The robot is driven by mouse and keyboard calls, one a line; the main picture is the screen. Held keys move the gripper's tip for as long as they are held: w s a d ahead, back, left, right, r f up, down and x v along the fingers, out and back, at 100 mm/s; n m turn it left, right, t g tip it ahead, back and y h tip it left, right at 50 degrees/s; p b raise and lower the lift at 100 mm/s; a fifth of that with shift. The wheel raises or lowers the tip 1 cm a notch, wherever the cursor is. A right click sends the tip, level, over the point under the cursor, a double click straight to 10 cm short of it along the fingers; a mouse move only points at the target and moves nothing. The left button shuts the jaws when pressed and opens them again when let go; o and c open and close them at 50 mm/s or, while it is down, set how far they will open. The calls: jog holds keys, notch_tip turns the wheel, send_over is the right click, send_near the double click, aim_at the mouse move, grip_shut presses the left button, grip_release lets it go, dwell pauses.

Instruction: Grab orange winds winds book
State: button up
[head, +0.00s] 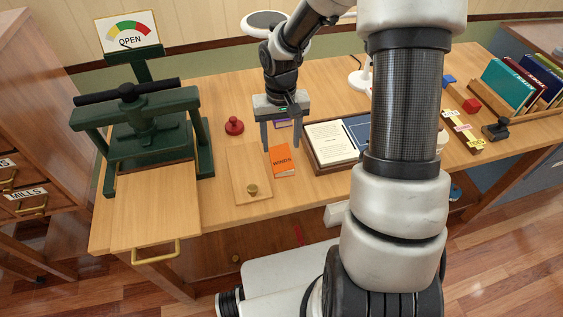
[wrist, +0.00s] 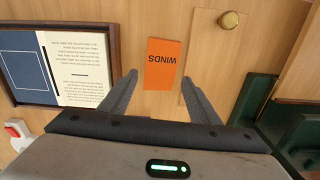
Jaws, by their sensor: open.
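The orange WINDS book (head: 283,160) lies flat on the wooden desk, between a wooden board with a brass knob and an open tray. It also shows in the wrist view (wrist: 164,65), upside down, ahead of my fingers. My gripper (head: 281,145) is above the desk at the book's far end, fingers pointing down. In the wrist view my gripper (wrist: 160,88) is open and empty, with the near part of the book showing between the fingertips. I cannot tell the exact height of the fingertips above the book.
A wooden board with a brass knob (head: 252,188) lies left of the book. A tray with a printed page (head: 331,141) is on the right. A red stamp (head: 234,126) and a green press (head: 135,130) stand farther left. Upright books (head: 507,85) stand far right.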

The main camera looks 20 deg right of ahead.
aim_at(281, 157)
jog(key=shift+f+b, duration=0.5)
jog(key=shift+f, duration=2.3)
jog(key=shift+s, duration=0.1)
jog(key=shift+c, duration=0.4)
jog(key=c, duration=0.8)
jog(key=shift+r, duration=0.1)
